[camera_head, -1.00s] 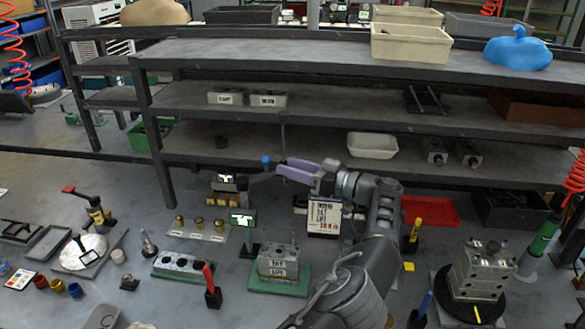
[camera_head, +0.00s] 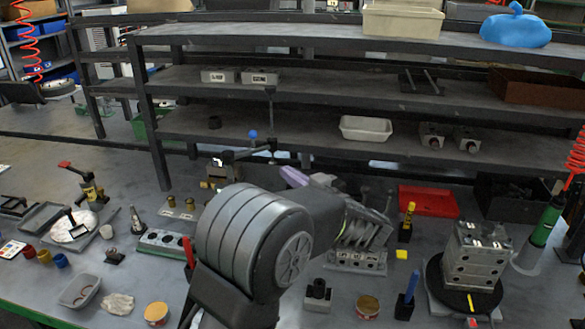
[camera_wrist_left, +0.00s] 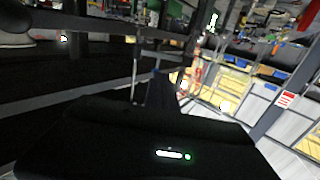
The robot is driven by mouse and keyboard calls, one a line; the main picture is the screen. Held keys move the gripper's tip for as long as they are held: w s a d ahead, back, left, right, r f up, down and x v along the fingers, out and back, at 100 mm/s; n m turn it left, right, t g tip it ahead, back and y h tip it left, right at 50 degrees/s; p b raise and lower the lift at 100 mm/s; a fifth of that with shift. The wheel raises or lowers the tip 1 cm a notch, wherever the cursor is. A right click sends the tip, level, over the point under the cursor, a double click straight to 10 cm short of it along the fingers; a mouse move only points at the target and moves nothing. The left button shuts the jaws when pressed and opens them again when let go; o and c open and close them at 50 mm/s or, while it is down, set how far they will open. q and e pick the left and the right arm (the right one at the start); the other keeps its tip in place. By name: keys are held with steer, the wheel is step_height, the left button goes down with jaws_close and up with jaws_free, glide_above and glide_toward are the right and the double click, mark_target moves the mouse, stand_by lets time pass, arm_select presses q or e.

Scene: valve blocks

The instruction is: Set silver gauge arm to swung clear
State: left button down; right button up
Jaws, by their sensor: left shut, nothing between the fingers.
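A dark swing arm (camera_head: 245,153) with a blue ball knob (camera_head: 253,134) stands behind the small fixtures, in front of the lower shelf in the head view. It reaches right from a small stand (camera_head: 216,170); I take it to be the gauge arm, though its silver part is not clear. My left gripper (camera_head: 292,176), with purple fingers, is to the right of the knob, apart from it in the picture, shut and empty. My forearm hides much of the middle bench. The wrist view is dark and blurred and does not show the arm clearly. My right gripper is not in view.
A silver valve block (camera_head: 474,255) on a black round base stands at right. A red tray (camera_head: 428,202) lies behind it. A green fixture with holes (camera_head: 163,241) is left of my forearm. Shelving (camera_head: 330,105) runs along the back.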

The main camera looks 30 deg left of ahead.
arm_select(q)
steer(key=shift+w+d+m+t, duration=0.1)
steer(key=shift+d+m+t, duration=0.3)
steer(key=shift+d, duration=0.45)
steer(key=shift+a, duration=0.1)
steer(key=p, duration=0.4)
glide_toward(261, 148)
steer(key=x, duration=0.5)
steer(key=shift+w+a+r, duration=0.1)
steer(key=shift+a+r, duration=0.05)
steer(key=shift+w+a, duration=0.3)
steer(key=shift+a, duration=0.35)
steer(key=shift+a, duration=0.1)
